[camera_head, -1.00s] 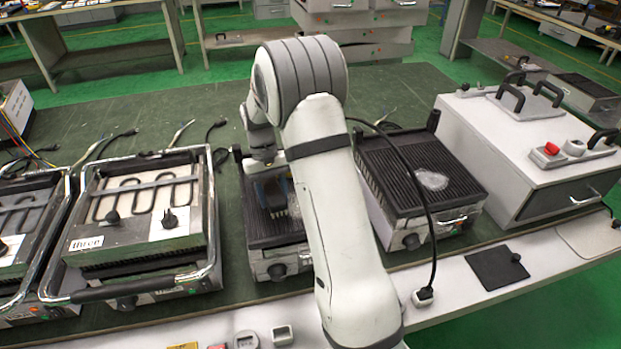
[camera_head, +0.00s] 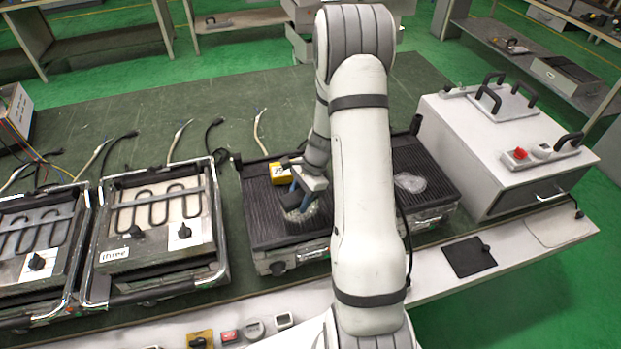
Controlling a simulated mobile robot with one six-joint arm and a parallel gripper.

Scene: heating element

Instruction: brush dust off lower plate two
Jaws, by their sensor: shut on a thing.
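A black ribbed lower plate (camera_head: 262,218) lies on a heating unit just left of my arm. A yellow tag (camera_head: 281,173) with a partly hidden mark is at its back, so this looks like plate two. My gripper (camera_head: 306,184) is low over this plate, shut on a brush with a blue part (camera_head: 297,182). A pale greyish patch (camera_head: 302,215) shows on the plate right under the brush; I cannot tell dust from bristles there. My arm hides the plate's right edge.
Another ribbed plate (camera_head: 432,172) with a pale dust patch (camera_head: 410,183) is to the right. A white box (camera_head: 500,150) with black handles stands beyond it. A unit marked "three" (camera_head: 114,254), with a bare heating coil, is to the left. Loose cables lie behind.

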